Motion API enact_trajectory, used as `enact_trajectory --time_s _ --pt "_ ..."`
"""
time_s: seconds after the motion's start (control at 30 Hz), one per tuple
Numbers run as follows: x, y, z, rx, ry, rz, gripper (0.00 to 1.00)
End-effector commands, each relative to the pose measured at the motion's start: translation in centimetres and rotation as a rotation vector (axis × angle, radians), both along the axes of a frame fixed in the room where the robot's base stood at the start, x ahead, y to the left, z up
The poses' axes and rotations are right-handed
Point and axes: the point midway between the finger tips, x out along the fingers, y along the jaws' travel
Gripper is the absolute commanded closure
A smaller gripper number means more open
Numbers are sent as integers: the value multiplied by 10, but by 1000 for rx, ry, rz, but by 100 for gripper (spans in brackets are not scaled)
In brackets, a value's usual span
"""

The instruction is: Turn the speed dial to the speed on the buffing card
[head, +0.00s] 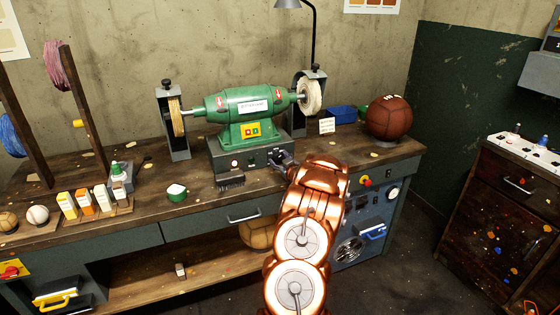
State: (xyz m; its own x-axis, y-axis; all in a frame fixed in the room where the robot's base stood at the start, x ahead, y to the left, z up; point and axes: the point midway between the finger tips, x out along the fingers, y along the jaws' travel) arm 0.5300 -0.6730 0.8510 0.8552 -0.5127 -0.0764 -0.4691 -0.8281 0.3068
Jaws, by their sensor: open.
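A green buffing machine (245,110) stands on a dark base box (222,164) on the workbench. Small knobs and lights show on the base's front face. A small white card (327,126), likely the buffing card, stands upright to the right of the machine; its writing is too small to read. My copper arm reaches up from the bottom, and my gripper (284,159) is at the right end of the base's front face. The gripper is open. The speed dial is not clearly seen; the gripper covers that part of the face. I cannot tell whether they touch.
A brown leather ball (389,118) and a blue tray (341,114) are on the right of the bench (150,205). A brush (231,182) lies before the base, with a green-and-white cup (176,192) to its left. Several small bottles stand further left. A lamp rises behind.

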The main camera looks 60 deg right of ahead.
Motion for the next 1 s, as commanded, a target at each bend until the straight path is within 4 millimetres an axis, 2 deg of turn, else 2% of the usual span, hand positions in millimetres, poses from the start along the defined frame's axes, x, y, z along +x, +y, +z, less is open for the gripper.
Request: enact_trajectory --time_s 0.27,1.0 --pt "-7 3 1 1 1 -2 42" --pt "-90 53 7 3 1 -2 42"
